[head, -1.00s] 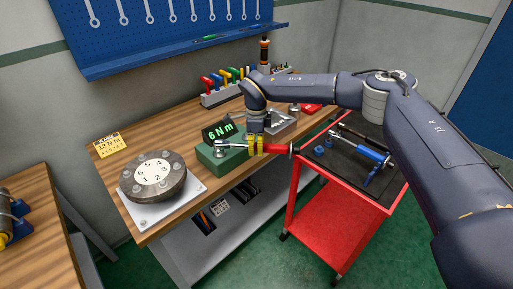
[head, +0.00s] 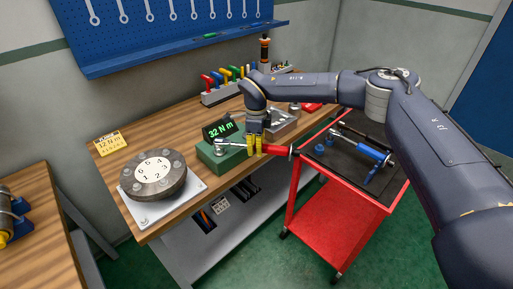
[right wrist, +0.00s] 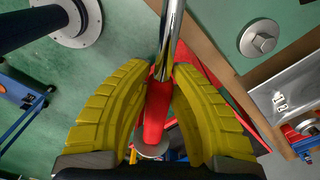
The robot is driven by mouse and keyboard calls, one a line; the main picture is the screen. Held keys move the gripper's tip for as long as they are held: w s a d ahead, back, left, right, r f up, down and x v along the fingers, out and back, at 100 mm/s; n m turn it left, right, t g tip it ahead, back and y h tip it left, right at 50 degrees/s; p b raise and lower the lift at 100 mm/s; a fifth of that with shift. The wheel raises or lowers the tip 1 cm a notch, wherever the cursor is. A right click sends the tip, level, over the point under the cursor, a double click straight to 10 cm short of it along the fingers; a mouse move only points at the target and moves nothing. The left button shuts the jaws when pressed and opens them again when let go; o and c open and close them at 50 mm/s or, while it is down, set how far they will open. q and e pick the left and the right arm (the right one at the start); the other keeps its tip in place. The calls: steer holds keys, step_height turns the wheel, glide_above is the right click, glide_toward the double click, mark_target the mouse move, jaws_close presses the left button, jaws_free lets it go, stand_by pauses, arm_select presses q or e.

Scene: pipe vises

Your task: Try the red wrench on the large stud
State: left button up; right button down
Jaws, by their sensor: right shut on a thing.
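The red wrench has a red handle (head: 275,149) and a bright steel shaft (head: 236,145). My right gripper (head: 256,152), with yellow fingers, is shut on the red handle, which also shows in the right wrist view (right wrist: 157,115). The wrench lies about level, its steel head at a stud (head: 219,152) on the green tester block (head: 208,160). The tester's display (head: 217,131) reads 32 N m. In the right wrist view another hex stud (right wrist: 262,40) shows beside the shaft; the wrench head is out of that frame. My left gripper is not in view.
A round numbered flange (head: 153,176) sits on a white plate at the bench's front left. A yellow 12 N m card (head: 111,145) lies behind it. A red cart (head: 342,182) with a blue tool (head: 371,157) stands at the right. A rack of coloured tools (head: 228,87) is at the back.

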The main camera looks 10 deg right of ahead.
steer(key=shift+s+a+m, duration=0.35)
steer(key=shift+s+m, duration=0.25)
steer(key=shift+s, duration=0.2)
stand_by(0.9)
steer(key=shift+w+d+n, duration=0.2)
steer(key=shift+w+n, duration=0.25)
steer(key=shift+w, duration=0.1)
steer(key=shift+w+d+n, duration=0.2)
steer(key=shift+w+n, duration=0.25)
steer(key=shift+w, duration=0.05)
steer(key=shift+r, duration=2.6)
